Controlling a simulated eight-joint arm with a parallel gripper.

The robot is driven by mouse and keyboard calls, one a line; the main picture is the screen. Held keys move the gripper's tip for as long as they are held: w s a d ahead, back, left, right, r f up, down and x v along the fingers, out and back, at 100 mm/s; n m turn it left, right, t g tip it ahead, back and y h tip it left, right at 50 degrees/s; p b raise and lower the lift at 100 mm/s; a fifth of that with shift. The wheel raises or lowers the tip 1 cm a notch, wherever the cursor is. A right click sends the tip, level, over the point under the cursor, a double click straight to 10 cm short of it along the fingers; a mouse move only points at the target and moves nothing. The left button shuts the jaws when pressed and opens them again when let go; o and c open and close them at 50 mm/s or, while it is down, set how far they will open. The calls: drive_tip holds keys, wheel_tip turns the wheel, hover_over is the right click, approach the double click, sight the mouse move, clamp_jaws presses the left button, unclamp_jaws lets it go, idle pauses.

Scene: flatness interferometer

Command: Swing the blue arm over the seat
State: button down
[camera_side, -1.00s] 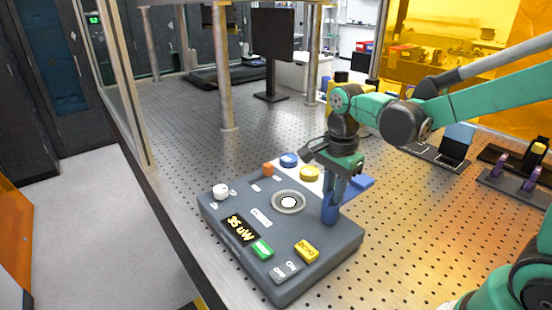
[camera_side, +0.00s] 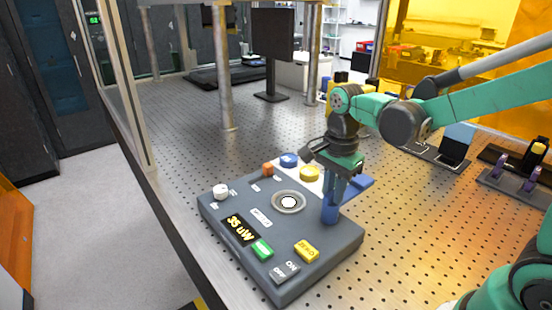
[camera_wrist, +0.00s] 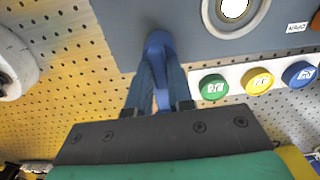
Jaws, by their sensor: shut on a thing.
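The blue arm has an upright round post (camera_side: 330,212) on the right edge of the grey meter box, in the side view. In the wrist view a blue bar (camera_wrist: 161,97) runs from its rounded end toward me, between my fingers. The seat (camera_side: 288,202) is a grey ring with a bright white centre, left of the post; it also shows at the top of the wrist view (camera_wrist: 235,10). The blue arm is beside the seat, not over it. My gripper (camera_side: 335,185) points down and is shut on the blue arm. Its fingers hide part of the bar.
The grey meter box (camera_side: 318,277) carries a display (camera_side: 240,229) reading 35 uW, a green button (camera_side: 262,250) and a yellow button (camera_side: 306,251). A white strip behind holds coloured caps, including a yellow one (camera_side: 309,174). Bare perforated table lies around.

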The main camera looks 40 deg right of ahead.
drive_tip(key=shift+n, duration=0.3)
drive_tip(key=n, duration=0.4)
drive_tip(key=shift+n, duration=0.3)
drive_tip(key=n, duration=1.1)
drive_tip(key=shift+w+a, duration=0.1)
drive_tip(key=n, duration=0.5)
drive_tip(key=shift+n, duration=0.3)
drive_tip(key=c, duration=0.8)
unclamp_jaws()
